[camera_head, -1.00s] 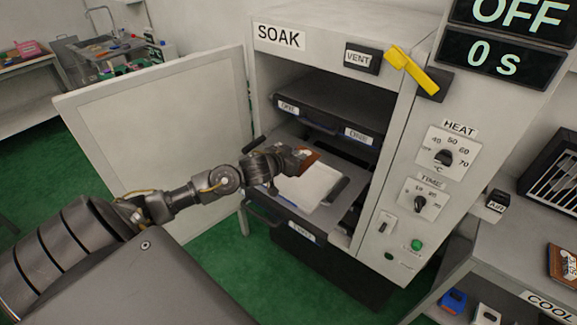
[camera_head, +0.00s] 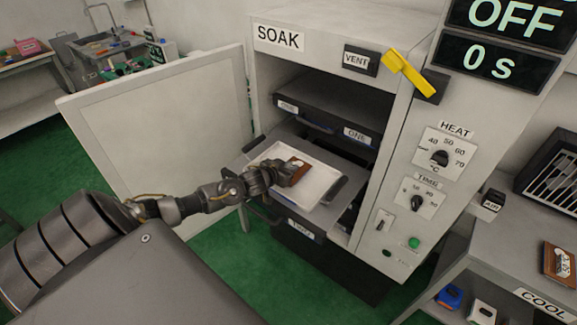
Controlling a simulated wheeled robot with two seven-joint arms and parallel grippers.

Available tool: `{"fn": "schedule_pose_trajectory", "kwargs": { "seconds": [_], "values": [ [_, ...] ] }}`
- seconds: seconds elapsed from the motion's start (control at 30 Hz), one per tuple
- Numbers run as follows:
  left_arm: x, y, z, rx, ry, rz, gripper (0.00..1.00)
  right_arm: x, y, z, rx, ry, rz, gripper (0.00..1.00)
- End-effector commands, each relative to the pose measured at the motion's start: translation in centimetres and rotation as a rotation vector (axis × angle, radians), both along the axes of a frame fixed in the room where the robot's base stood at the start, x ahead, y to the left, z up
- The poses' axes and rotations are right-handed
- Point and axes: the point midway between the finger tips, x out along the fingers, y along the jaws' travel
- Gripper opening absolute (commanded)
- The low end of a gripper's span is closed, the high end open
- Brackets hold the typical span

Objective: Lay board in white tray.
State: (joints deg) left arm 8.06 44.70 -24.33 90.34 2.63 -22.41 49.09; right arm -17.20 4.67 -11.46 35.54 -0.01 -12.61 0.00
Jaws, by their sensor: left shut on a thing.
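The board (camera_head: 298,171) is a small brown piece over the white tray (camera_head: 318,186). The white tray rests on a pulled-out shelf of the SOAK cabinet. My left gripper (camera_head: 282,173) is shut on the board and holds it above or at the tray's upper left part. I cannot tell whether the board touches the tray floor. The fingers and part of the board's left side hide each other. My right gripper is not in view.
The cabinet door (camera_head: 165,140) stands open at the left. A shelf (camera_head: 328,112) sits above the tray inside the cabinet. A yellow lever (camera_head: 411,73) is at the upper right. Another brown board (camera_head: 561,262) lies on the right bench (camera_head: 505,245).

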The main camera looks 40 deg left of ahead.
Motion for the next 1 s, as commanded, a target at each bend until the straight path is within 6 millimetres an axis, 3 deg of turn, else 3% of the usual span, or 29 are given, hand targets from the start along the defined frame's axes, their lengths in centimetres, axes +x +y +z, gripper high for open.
{"fn": "schedule_pose_trajectory", "kwargs": {
  "seconds": [0.2, 0.23, 0.4, 0.73, 0.87, 1.0],
  "values": [
    [0.0, 0.0, -0.4, 0.0, 0.0, 0.0, 0.0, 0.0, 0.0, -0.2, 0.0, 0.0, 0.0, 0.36],
    [0.0, 0.0, -0.4, 0.0, 0.0, 0.0, 0.21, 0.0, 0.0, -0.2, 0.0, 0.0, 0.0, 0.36],
    [0.0, 0.0, -0.3, 0.0, 0.0, 0.0, 0.41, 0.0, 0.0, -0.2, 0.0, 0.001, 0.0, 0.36],
    [0.0, 0.0, 0.2, 0.001, 0.0, 0.0, 0.41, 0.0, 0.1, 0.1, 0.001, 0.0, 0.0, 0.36],
    [-1.4, 0.0, 0.4, 0.002, 0.001, -0.001, 0.41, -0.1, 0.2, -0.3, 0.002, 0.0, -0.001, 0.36],
    [-4.1, -0.1, 1.3, 0.003, 0.004, -0.003, 0.41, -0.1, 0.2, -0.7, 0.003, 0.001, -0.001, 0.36]
  ]
}}
